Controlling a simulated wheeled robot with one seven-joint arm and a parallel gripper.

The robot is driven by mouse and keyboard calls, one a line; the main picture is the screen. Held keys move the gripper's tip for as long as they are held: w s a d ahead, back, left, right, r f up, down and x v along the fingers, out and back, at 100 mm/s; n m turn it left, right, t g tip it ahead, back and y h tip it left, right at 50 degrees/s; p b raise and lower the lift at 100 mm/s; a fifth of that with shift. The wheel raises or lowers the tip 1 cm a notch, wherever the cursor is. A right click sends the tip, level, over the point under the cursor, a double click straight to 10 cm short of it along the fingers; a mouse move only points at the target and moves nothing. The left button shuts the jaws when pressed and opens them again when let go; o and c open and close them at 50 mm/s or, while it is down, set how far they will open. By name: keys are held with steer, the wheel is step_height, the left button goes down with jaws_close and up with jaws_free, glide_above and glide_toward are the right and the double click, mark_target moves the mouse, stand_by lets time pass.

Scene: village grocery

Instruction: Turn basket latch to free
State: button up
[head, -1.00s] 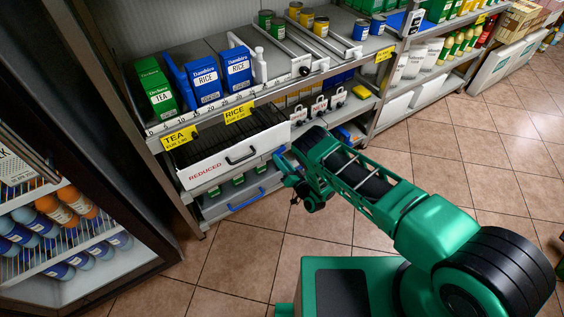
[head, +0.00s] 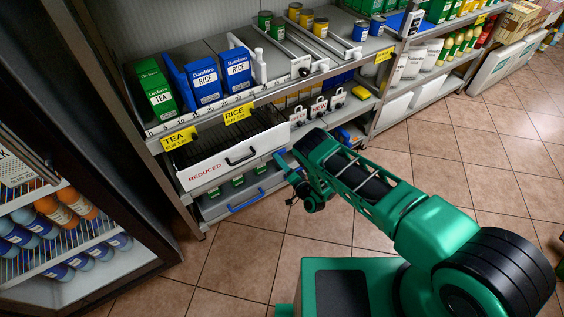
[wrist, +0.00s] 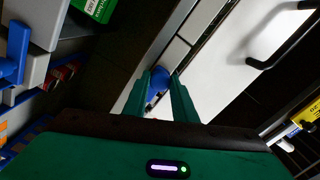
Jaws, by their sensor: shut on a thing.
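In the wrist view, a small blue latch knob (wrist: 161,78) sits between the tips of my gripper (wrist: 160,92). The green fingers are shut on it. It lies by a light strip with dark slots, near the white front panel. In the head view, my gripper (head: 281,161) is at the right end of the white drawer-like basket (head: 212,166) marked REDUCED, under the shelf.
A lower grey tray (head: 213,208) with a blue handle (head: 246,200) sits below. White NEW-labelled holders (head: 318,108) stand right of the basket. A fridge door (head: 85,150) stands open-looking at left. Tiled floor (head: 330,226) around my base is clear.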

steer(key=shift+s+d+f, duration=0.15)
steer(key=shift+d+f, duration=0.1)
steer(key=o, duration=1)
steer(key=shift+o, duration=0.2)
steer(key=shift+a, duration=0.15)
steer(key=v, duration=1)
steer(key=shift+s+d, duration=0.25)
steer(key=shift+d, duration=0.05)
steer(key=shift+s, duration=0.1)
